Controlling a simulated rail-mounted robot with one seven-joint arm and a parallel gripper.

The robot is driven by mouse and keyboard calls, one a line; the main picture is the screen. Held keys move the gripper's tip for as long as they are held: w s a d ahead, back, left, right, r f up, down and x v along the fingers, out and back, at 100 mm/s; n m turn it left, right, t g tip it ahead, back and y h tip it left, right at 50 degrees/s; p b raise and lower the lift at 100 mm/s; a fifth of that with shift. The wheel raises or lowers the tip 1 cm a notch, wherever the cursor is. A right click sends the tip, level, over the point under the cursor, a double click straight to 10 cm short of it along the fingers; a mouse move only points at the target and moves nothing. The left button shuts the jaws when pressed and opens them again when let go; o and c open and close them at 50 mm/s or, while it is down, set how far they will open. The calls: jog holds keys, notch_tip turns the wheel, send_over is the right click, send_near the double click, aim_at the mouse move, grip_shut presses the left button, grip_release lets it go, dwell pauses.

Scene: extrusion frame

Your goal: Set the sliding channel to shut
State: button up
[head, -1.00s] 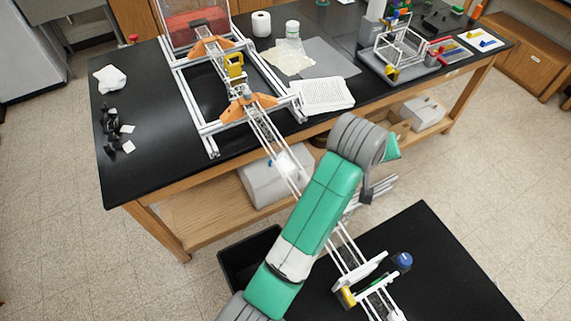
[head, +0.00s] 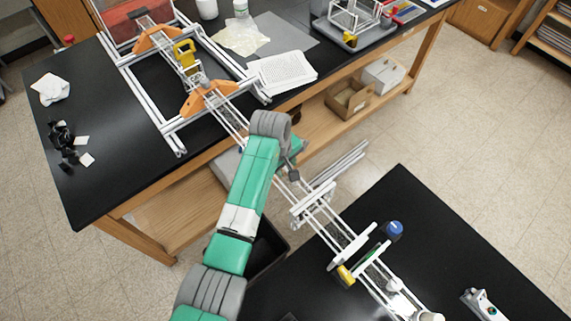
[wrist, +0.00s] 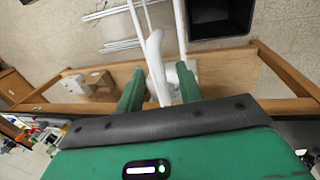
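A long white rail assembly (head: 225,118) runs diagonally in the head view, from the metal frame (head: 133,85) on the far bench to the near black table. I cannot tell which part of it is the sliding channel or whether it is shut. Orange brackets (head: 205,98) and a yellow piece (head: 185,54) sit on the frame end. In the wrist view, my gripper (wrist: 158,88) has its two green fingers apart, with white rail parts (wrist: 156,60) showing between and beyond them. Contact is not visible. In the head view, my arm hides most of the gripper.
The near black table (head: 455,240) carries a blue-topped knob (head: 393,230) and a small white device (head: 484,304). A black bin (head: 268,252) stands on the floor beside it. Paper sheets (head: 283,72) lie on the far bench. Open floor lies to the right.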

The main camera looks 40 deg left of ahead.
jog(key=shift+c, duration=0.5)
grip_shut()
jog(key=d+p, duration=0.3)
jog(key=shift+s+d+r, duration=0.1)
jog(key=shift+r, duration=0.1)
jog(key=shift+f, duration=0.15)
jog(key=shift+o, duration=0.5)
grip_release()
jog(key=shift+d, duration=0.1)
notch_tip(320, 180, up, 8)
jog(key=s, duration=0.1)
jog(key=shift+s+f, duration=0.2)
jog(key=shift+s, duration=0.05)
